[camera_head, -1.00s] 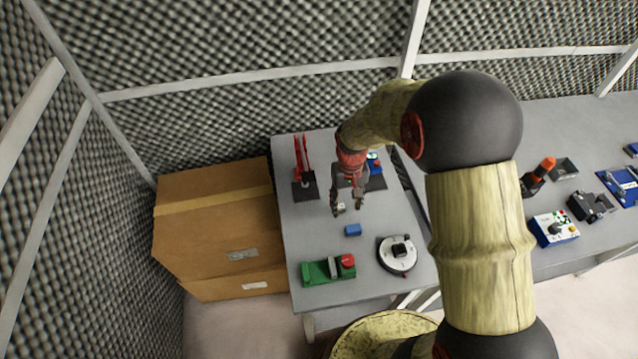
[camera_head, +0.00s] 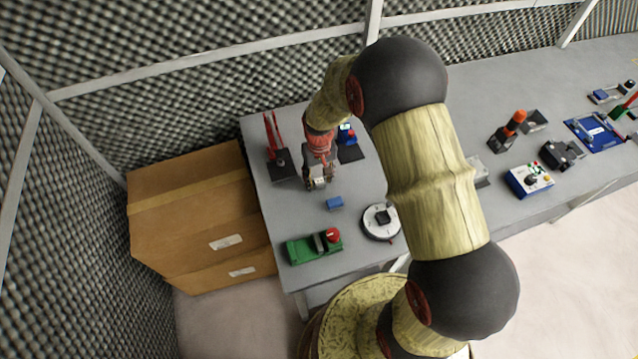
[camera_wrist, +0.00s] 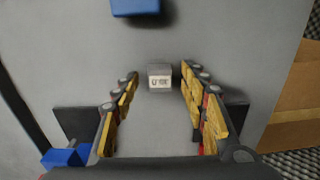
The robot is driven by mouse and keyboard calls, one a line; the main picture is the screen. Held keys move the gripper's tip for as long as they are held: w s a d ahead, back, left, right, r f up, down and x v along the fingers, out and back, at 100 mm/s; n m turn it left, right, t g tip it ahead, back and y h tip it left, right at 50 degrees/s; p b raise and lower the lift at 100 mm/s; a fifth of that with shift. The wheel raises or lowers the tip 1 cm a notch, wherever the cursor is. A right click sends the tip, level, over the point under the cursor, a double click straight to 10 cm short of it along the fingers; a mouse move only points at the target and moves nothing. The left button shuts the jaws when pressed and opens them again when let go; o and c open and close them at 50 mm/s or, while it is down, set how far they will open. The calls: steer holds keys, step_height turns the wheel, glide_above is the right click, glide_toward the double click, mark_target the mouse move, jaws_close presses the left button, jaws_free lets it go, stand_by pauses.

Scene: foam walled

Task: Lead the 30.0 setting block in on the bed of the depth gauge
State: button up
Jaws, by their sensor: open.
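The setting block is a small pale grey block (camera_wrist: 160,76) with dark figures that appear upside down. It stands on the grey table, and in the head view it is a small light patch (camera_head: 319,181) at the fingertips. My gripper (camera_head: 319,185) is open and points down, with one finger on each side of the block. In the wrist view gaps show between both fingers and the block. A blue device with a small screen (camera_head: 347,134) on a dark base (camera_head: 350,154) stands behind my gripper and looks like the depth gauge. Its bed is not clear.
A blue block (camera_head: 335,203) lies in front of my gripper. A red-levered fixture (camera_head: 273,140) stands at the back left. A green fixture with a red knob (camera_head: 308,249) and a round white dial (camera_head: 381,222) stand at the front. Cardboard boxes (camera_head: 195,195) stand left of the table.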

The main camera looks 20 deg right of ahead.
steer(key=shift+r, duration=0.1)
steer(key=c, duration=1.1)
jaws_close()
